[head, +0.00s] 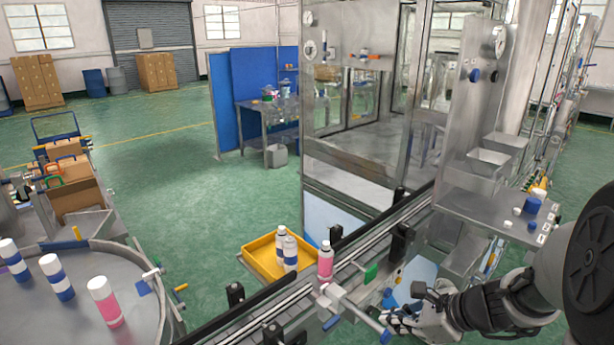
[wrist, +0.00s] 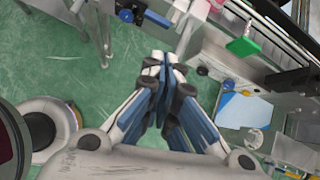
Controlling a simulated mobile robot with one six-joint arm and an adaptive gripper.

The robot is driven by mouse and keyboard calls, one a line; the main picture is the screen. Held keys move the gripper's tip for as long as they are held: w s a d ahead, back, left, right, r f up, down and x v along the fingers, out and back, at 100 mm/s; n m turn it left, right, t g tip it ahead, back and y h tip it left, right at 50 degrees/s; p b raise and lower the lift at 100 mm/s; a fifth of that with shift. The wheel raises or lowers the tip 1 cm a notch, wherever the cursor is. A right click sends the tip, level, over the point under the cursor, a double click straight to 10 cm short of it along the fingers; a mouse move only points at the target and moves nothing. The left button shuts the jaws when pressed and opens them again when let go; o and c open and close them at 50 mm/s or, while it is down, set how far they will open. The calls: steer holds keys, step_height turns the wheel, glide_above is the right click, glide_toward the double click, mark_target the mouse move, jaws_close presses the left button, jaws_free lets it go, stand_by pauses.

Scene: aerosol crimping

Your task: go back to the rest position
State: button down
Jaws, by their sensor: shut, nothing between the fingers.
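My gripper (head: 398,322) is at the lower right of the head view, low beside the near side of the conveyor. In the wrist view my gripper (wrist: 163,62) has its fingers together with nothing between them. Green floor shows below it. My arm comes in from the right edge of the head view. A pink can (head: 326,261) with a pale cap stands by the conveyor (head: 278,305), left of my gripper and apart from it.
A yellow tray (head: 262,262) holds white-and-blue cans (head: 290,252). A green block (head: 371,272) sits on the rail and shows in the wrist view (wrist: 243,46). A steel shelf (head: 480,212) with blue and white caps is near my arm. A round table (head: 150,320) carries several cans.

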steer(key=s+a+r+n+g+h, duration=0.25)
steer(key=s+a+r+n, duration=0.55)
steer(key=s+a+n, duration=0.4)
steer(key=s+d+r+n+h, duration=0.1)
steer(key=s+d+r+n, duration=0.1)
steer(key=s+n, duration=0.2)
steer(key=s+d+r+n+h, duration=0.1)
steer(key=s+d+n+h, duration=0.1)
steer(key=s+n, duration=0.3)
steer(key=n+t, duration=0.1)
steer(key=n, duration=0.3)
steer(key=shift+s+r, duration=0.25)
steer(key=shift+r, duration=0.1)
